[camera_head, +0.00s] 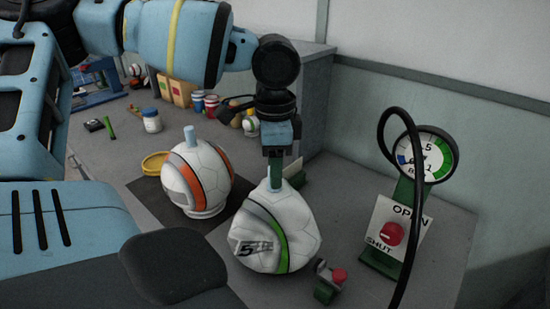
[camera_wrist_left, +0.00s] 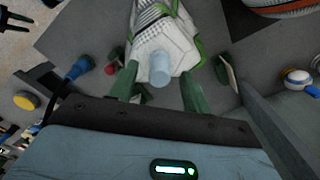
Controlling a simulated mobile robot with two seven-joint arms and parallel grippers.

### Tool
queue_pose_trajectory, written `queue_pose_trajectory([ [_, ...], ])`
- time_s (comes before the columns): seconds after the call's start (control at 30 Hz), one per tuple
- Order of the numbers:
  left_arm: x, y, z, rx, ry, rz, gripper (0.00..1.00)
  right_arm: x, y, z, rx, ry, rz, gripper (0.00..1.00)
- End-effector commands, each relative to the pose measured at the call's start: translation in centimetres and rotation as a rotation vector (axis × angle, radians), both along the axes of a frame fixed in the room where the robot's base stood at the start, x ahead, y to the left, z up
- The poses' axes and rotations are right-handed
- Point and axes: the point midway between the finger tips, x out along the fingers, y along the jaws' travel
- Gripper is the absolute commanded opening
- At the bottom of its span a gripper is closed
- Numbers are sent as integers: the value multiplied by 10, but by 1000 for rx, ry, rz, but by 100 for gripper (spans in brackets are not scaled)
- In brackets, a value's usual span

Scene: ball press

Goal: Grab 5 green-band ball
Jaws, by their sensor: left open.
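The green-band ball (camera_head: 290,252) is white with a black "5" mark and looks slack and uneven on its right side. It stands on the grey worktop, and a pale blue peg (camera_wrist_left: 160,69) rises from its top. My left gripper (camera_head: 275,180) is directly above the ball, pointing down. In the left wrist view its two green fingers (camera_wrist_left: 159,78) are open, one on each side of the peg. The ball's white panels (camera_wrist_left: 165,38) show beyond the fingers. I cannot tell whether the fingers touch the peg. My right gripper is not in view.
An orange-band ball (camera_head: 215,178) with its own peg stands close left on a dark mat (camera_head: 150,190). A gauge (camera_head: 427,155) with a black hose and an OPEN/SHUT panel (camera_head: 382,240) stand right. A small red-knobbed valve (camera_head: 330,276) sits in front. Cups and a jar (camera_head: 151,121) are behind.

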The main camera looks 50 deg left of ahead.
Motion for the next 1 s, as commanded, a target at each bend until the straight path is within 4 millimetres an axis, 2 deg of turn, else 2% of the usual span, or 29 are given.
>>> queue_pose_trajectory([
  [0.27,0,0,-3,-1,-2,0,48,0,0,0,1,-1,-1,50],
  [0.63,0,0,-3,-1,-1,0,1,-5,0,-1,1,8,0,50],
  [1.0,0,0,-2,0,-4,0,0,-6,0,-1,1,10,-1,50],
])
